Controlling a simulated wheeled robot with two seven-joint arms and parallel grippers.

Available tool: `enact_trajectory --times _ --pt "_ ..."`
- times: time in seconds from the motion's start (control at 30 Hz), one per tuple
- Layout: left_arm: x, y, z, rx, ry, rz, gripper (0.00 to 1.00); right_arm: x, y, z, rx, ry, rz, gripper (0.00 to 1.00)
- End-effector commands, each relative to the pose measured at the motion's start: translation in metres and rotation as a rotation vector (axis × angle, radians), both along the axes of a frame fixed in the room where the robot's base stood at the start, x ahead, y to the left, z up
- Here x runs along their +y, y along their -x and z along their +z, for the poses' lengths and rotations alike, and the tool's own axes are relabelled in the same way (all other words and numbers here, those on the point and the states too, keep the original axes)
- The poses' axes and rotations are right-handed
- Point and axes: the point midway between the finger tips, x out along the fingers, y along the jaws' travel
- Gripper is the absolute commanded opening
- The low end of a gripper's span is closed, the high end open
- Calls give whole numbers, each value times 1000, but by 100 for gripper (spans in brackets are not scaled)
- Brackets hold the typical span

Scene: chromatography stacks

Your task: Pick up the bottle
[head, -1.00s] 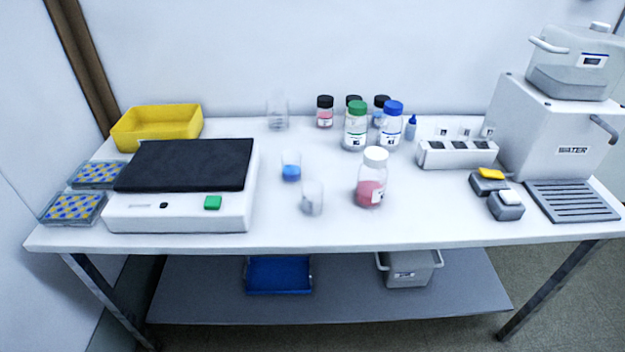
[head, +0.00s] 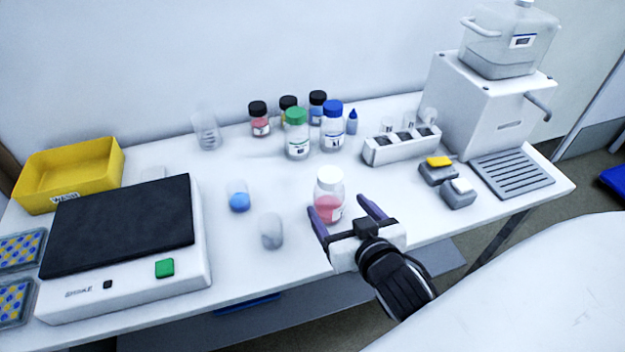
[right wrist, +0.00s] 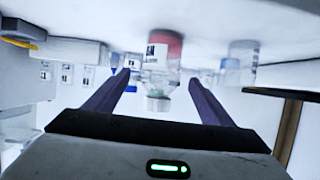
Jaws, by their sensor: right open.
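A clear bottle (head: 329,192) with a white cap, pink contents and a label stands upright near the table's front. My right gripper (head: 340,206) is open and empty, with its two purple fingers pointing at this bottle from the front right. In the right wrist view, which looks upside down, the bottle (right wrist: 162,58) shows beyond the fingertips, roughly between the fingers (right wrist: 158,77). I cannot tell whether either finger touches it. A green-capped bottle (head: 297,135) and a blue-capped bottle (head: 332,128) stand farther back. My left gripper is not in view.
A beaker with blue liquid (head: 239,197) and an empty-looking beaker (head: 271,231) stand left of the pink bottle. Several dark-capped small bottles (head: 259,120) stand behind. A white rack (head: 400,147) and two small grey boxes (head: 458,193) are to the right.

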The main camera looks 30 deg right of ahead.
Motion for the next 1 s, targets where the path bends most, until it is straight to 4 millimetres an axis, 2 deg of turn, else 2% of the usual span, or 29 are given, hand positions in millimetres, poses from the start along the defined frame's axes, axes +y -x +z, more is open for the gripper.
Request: enact_trajectory --times 0.3,0.4,0.53,0.8,1.0 --pt "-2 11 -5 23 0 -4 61 -9 -37 -16 -1 2 2 76" --pt "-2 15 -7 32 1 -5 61 -10 -44 -19 0 1 1 76" --pt "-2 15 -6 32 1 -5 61 -12 -53 -25 0 1 1 76" --pt "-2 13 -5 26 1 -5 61 -19 -85 -44 0 2 3 76" --pt "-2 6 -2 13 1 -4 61 -20 -90 -46 1 0 2 76"
